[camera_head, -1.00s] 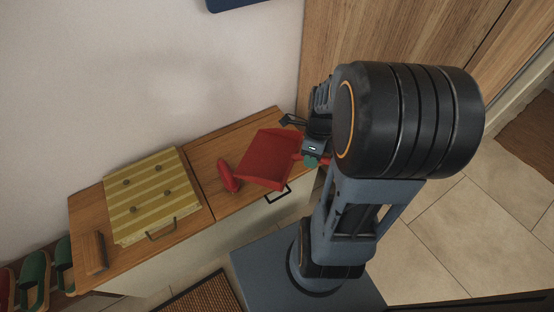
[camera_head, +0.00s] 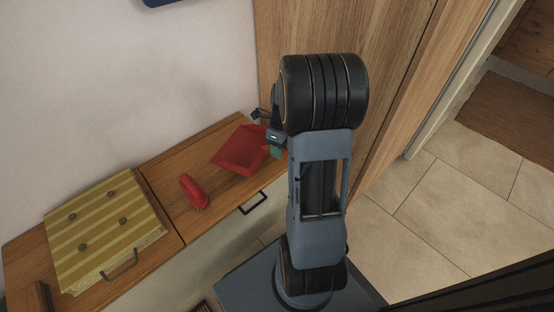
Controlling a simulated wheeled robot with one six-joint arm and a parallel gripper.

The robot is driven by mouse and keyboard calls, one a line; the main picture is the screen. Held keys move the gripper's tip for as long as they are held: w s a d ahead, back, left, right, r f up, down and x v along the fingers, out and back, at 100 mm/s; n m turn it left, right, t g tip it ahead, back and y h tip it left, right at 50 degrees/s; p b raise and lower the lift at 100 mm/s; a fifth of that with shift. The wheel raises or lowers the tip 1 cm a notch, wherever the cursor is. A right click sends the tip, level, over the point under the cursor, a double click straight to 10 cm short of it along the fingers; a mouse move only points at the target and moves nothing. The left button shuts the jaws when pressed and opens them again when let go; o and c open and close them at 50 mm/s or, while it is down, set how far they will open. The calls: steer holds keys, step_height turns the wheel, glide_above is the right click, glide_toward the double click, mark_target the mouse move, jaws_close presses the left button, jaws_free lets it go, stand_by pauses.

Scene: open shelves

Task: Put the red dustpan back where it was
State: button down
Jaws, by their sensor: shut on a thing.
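The red dustpan (camera_head: 240,151) is above or on the right end of the wooden cabinet top, its open tray facing up. I cannot tell whether it touches the wood. My gripper (camera_head: 270,133) is at the right side of the dustpan, shut on it near its handle end. The handle and the fingertips are largely hidden by the gripper and my arm. A separate red rounded object (camera_head: 194,191) lies on the cabinet top to the left of the dustpan, apart from it.
The cabinet top (camera_head: 172,172) has bare wood around the red object. A yellow striped board (camera_head: 105,232) with dark round spots lies on its left part. A wall stands behind and a tall wooden panel (camera_head: 345,30) to the right. Tiled floor (camera_head: 450,215) is open at right.

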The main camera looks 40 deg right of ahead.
steer(key=shift+w+d+f+b, duration=0.15)
steer(key=shift+w+f+b, duration=0.2)
steer(key=shift+f, duration=0.55)
steer(key=shift+w+d+f+b, duration=0.15)
steer(key=shift+w+f+b, duration=0.2)
steer(key=shift+f, duration=0.55)
steer(key=shift+w+d+f+b, duration=0.2)
steer(key=shift+f+b, duration=0.25)
steer(key=shift+f, duration=0.45)
steer(key=c, duration=1)
jaws_free()
steer(key=shift+f, duration=0.1)
